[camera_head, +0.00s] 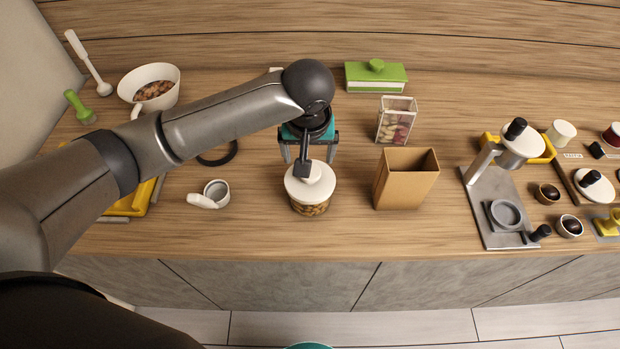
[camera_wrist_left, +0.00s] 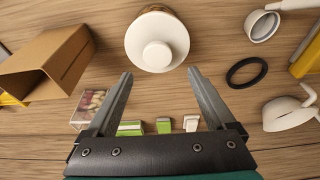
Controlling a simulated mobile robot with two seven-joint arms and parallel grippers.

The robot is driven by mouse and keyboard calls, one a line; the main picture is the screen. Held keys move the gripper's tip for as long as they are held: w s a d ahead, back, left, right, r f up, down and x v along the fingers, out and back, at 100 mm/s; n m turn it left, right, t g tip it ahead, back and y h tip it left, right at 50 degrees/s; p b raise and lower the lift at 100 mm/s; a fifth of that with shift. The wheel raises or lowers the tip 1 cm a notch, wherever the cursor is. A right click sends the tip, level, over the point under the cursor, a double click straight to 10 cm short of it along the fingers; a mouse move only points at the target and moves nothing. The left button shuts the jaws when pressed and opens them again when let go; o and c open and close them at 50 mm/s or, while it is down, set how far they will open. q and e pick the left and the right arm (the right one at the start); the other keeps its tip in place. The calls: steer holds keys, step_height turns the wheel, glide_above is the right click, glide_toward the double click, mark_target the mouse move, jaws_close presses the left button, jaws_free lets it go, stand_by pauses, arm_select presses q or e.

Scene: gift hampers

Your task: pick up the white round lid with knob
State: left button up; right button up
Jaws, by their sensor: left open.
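The white round lid with knob (camera_head: 301,190) sits on a clear jar (camera_head: 310,208) with brown contents on the wooden counter, in the middle of the head view. In the left wrist view the lid (camera_wrist_left: 170,42) is at the top centre, its round knob (camera_wrist_left: 157,56) facing the camera. My left gripper (camera_head: 306,150) is over the counter just behind the jar, pointing down. In the wrist view the left gripper's (camera_wrist_left: 160,80) two fingers are apart with nothing between them, and the lid lies beyond their tips. My right gripper is not in view.
An open cardboard box (camera_head: 401,183) stands right of the jar. A clear container (camera_head: 396,120) and a green-lidded box (camera_head: 376,78) are behind. A white cup (camera_head: 215,190) and a black ring (camera_wrist_left: 247,72) lie left of the jar. A grey stand (camera_head: 499,215) is at right.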

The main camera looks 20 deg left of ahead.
arm_select(q)
steer(key=shift+s+d+x, duration=0.1)
steer(key=shift+s+x, duration=0.05)
steer(key=shift+x, duration=1.5)
steer(key=shift+s+d+x, duration=0.1)
steer(key=shift+d+x, duration=0.05)
steer(key=shift+x, duration=1.55)
steer(key=c, duration=1.3)
steer(key=shift+r, duration=0.1)
steer(key=shift+c, duration=0.2)
